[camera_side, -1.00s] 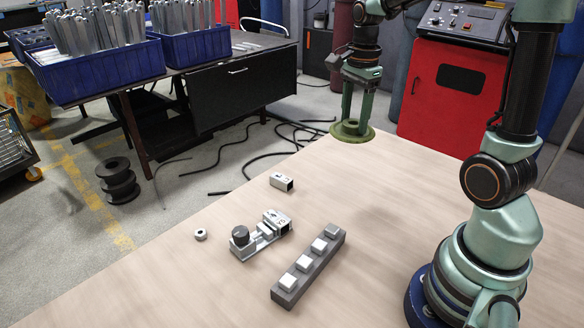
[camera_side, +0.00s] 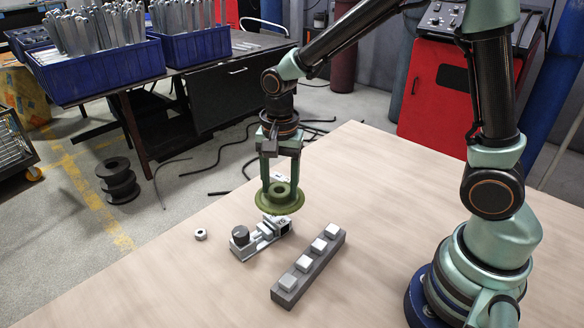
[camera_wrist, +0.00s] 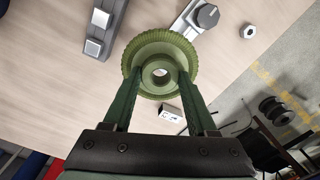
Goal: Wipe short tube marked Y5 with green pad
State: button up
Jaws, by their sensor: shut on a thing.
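My gripper (camera_side: 280,183) is shut on the hub of the round green pad (camera_side: 280,200), held flat and facing down; the pad also shows in the wrist view (camera_wrist: 133,58). The pad is just above and behind the tube end of a small clamp fixture; I cannot tell whether they touch. A short square tube (camera_side: 281,225) with a dark mark sits in this fixture, partly hidden by the pad. A second, loose short tube (camera_wrist: 170,113) with a mark lies on the table, mostly hidden in the side view. Neither mark is clearly readable.
The fixture has a dark knob (camera_side: 240,235). A nut (camera_side: 200,234) lies to its left. A dark bar with several pale blocks (camera_side: 309,264) lies to its right.

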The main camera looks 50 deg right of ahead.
jog(key=shift+f, duration=2.7)
jog(key=shift+w+f, duration=0.25)
jog(key=shift+f, duration=0.5)
jog(key=shift+c, duration=0.5)
jog(key=shift+w+d+f, duration=0.1)
jog(key=shift+w+d, duration=0.05)
jog(key=shift+w, duration=1.2)
jog(key=shift+w+d, duration=0.15)
jog(key=shift+w, duration=1.15)
jog(key=shift+s+a, duration=0.15)
jog(key=shift+s, duration=1.35)
jog(key=shift+s+a, duration=0.1)
jog(key=shift+s, duration=1.35)
jog(key=shift+r, duration=4.1)
